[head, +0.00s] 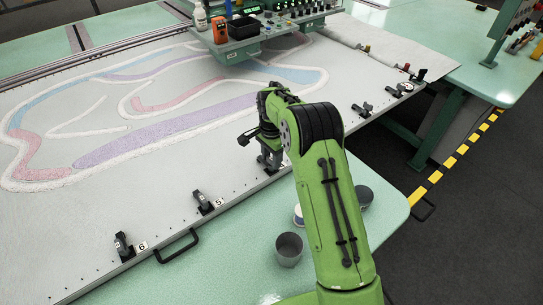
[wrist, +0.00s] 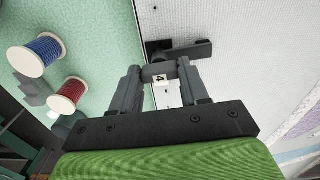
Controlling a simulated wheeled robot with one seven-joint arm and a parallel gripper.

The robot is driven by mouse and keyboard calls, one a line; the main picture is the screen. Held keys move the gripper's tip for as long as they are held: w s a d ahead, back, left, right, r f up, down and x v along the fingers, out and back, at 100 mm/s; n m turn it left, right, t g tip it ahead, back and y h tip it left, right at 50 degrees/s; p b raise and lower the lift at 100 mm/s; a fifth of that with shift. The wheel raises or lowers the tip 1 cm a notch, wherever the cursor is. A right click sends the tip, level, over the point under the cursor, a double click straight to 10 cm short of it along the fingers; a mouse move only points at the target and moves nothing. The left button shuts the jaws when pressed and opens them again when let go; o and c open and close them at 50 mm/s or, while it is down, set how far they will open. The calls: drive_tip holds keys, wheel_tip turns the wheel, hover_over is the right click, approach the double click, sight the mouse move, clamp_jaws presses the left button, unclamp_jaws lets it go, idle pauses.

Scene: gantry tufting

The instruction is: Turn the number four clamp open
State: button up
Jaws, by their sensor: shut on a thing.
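The number four clamp (wrist: 195,50) is dark and sits at the edge of the pale cloth in the wrist view. Its white "4" label (wrist: 161,77) shows between my fingers. My gripper (wrist: 157,69) is shut on a grey part of this clamp, one finger at each side. A dark arm of the clamp points right, beyond the fingertips. In the head view my gripper (head: 268,158) is at the frame's front edge, and my arm and wrist hide most of the clamp.
Clamp 5 (head: 204,202) and clamp 6 (head: 123,245) stand along the same edge to the left, with a black handle (head: 177,247) nearby. More clamps (head: 363,110) stand to the right. A grey cup (head: 289,249) stands on the green table. Blue (wrist: 42,54) and red (wrist: 68,97) spools lie left.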

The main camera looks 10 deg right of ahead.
drive_tip(key=n+p, duration=0.1)
drive_tip(key=n, duration=0.2)
drive_tip(key=shift+r+n, duration=0.15)
drive_tip(key=shift+n, duration=0.25)
drive_tip(key=n+p, duration=0.1)
drive_tip(key=n, duration=0.3)
drive_tip(key=shift+n, duration=0.3)
drive_tip(key=n, duration=0.4)
drive_tip(key=shift+w+n, duration=0.1)
drive_tip(key=shift+n, duration=2.3)
drive_tip(key=o, duration=1.1)
drive_tip(key=shift+c, duration=0.2)
drive_tip(key=shift+p, duration=0.3)
wheel_tip(320, 180, up, 16)
drive_tip(key=p, duration=0.2)
drive_tip(key=shift+f+p, duration=0.2)
drive_tip(key=shift+p, duration=0.1)
